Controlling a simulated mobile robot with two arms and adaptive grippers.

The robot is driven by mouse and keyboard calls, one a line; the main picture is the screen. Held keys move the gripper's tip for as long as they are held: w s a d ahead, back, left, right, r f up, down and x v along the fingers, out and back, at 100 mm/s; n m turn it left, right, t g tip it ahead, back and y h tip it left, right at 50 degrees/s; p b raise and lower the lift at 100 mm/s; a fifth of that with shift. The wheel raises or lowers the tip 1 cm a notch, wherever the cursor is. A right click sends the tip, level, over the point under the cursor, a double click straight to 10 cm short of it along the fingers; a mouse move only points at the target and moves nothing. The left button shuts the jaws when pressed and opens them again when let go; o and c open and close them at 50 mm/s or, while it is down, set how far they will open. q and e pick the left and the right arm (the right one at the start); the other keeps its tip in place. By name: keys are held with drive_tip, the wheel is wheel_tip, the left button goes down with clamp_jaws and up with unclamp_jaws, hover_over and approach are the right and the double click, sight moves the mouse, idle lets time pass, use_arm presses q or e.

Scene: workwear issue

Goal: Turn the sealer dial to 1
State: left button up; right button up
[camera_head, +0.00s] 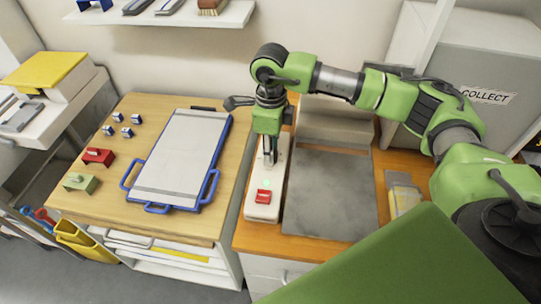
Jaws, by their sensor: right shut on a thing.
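The sealer (260,210) is a long white device on the orange-brown counter, with a red part (263,197) near its front end. My right gripper (269,158) reaches down from above onto the rear half of the sealer. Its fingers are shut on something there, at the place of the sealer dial. The dial itself is hidden by the fingers, so its setting and number marks cannot be read. My left gripper is not in view.
A dark grey plate (332,195) lies right of the sealer. To the left, a wooden table (120,215) holds a blue-framed board (183,160), a red block (98,156), a green block (79,183) and several small blue-white pieces. A grey COLLECT box (480,65) stands back right.

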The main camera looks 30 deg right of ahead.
drive_tip(key=shift+w+r+n, duration=0.1)
drive_tip(key=shift+r+n, duration=0.05)
drive_tip(key=shift+n, duration=0.25)
drive_tip(key=o, duration=1.1)
wheel_tip(320, 180, up, 12)
idle(0.4)
